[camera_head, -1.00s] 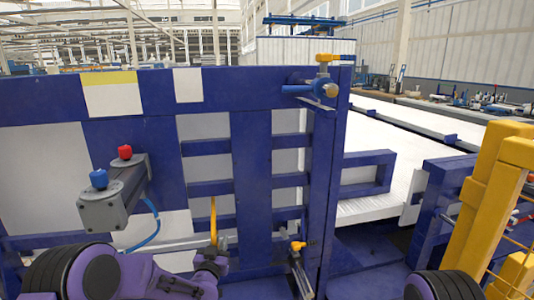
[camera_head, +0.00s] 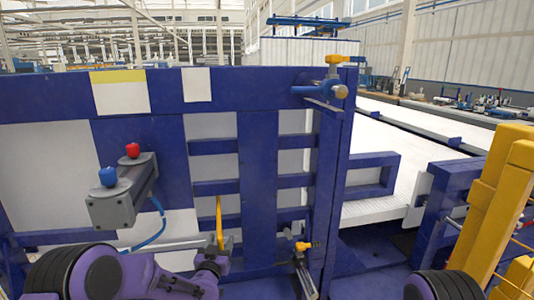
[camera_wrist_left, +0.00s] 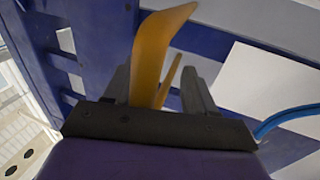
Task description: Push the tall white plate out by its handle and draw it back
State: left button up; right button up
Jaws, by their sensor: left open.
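A yellow curved handle (camera_head: 219,220) stands upright at the front of the blue frame in the head view. White plate surface (camera_head: 210,127) shows between the blue bars behind it; where the handle joins a plate is hidden. My left gripper (camera_head: 222,243) is open at the lower part of the handle. In the left wrist view, the handle (camera_wrist_left: 157,50) rises between the two spread fingers of the left gripper (camera_wrist_left: 158,88), with gaps on both sides. My right gripper is not in view.
The blue frame (camera_head: 258,180) stands close in front. A grey box with red and blue buttons (camera_head: 118,200) juts out left of the gripper, with a blue hose. A yellow-knobbed clamp (camera_head: 303,260) is to the right. Yellow structure (camera_head: 500,190) stands at far right.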

pick_arm(q)
jog(key=shift+d, duration=0.1)
jog(key=shift+s+d+r, duration=0.1)
jog(key=shift+s, duration=0.05)
jog(key=s+d+p, duration=0.1)
jog(key=s+p, duration=0.2)
jog(key=s, duration=0.4)
jog(key=s+a+f+n+g+y, duration=0.15)
jog(key=s+a+f+g, duration=0.3)
jog(key=s+f, duration=0.5)
jog(key=s+a+f+n+g+y, duration=0.1)
jog(key=s+a+f+n+g, duration=0.15)
jog(key=s+a+f, duration=0.45)
jog(key=s+a+f+n+g+y, duration=0.1)
jog(key=s+g, duration=0.3)
jog(key=s, duration=0.9)
jog(key=s+a+f+n+g+y, duration=0.1)
jog(key=s+a+f+n+g, duration=0.1)
jog(key=s, duration=1.2)
notch_tip(320, 180, down, 2)
jog(key=shift+a+f+n+g, duration=0.1)
jog(key=shift+a+n+g, duration=0.3)
jog(key=shift+a+g, duration=0.6)
